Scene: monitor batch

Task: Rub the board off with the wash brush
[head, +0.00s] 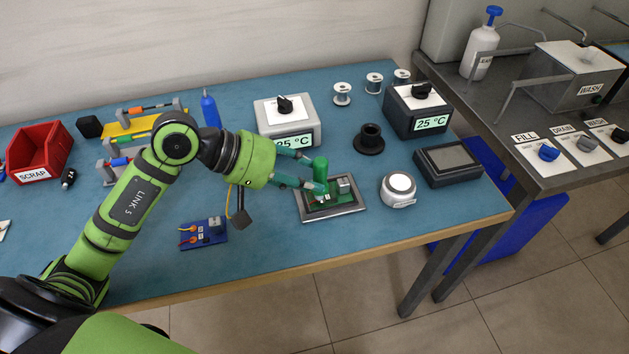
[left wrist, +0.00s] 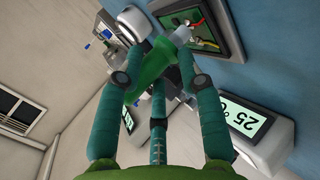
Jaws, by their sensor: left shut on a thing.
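The green wash brush (head: 320,170) is held upright in my left gripper (head: 308,171), whose teal fingers close around its handle. The green board (head: 334,199) lies in a grey tray (head: 333,213) near the table's front edge, with a metal block and small red and yellow parts on it. The brush's lower end is over the board's left part; I cannot tell whether it touches. In the left wrist view the brush (left wrist: 153,73) sits between the fingers (left wrist: 160,75), its pale end towards the board (left wrist: 222,20). My right gripper is not in view.
Behind the board stand a grey 25 °C unit (head: 290,117), a black spool holder (head: 369,139) and a dark 25 °C unit (head: 416,108). A round white-topped device (head: 398,188) is close right. A small blue board (head: 204,233) lies left. Table is clear in front of the blue board.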

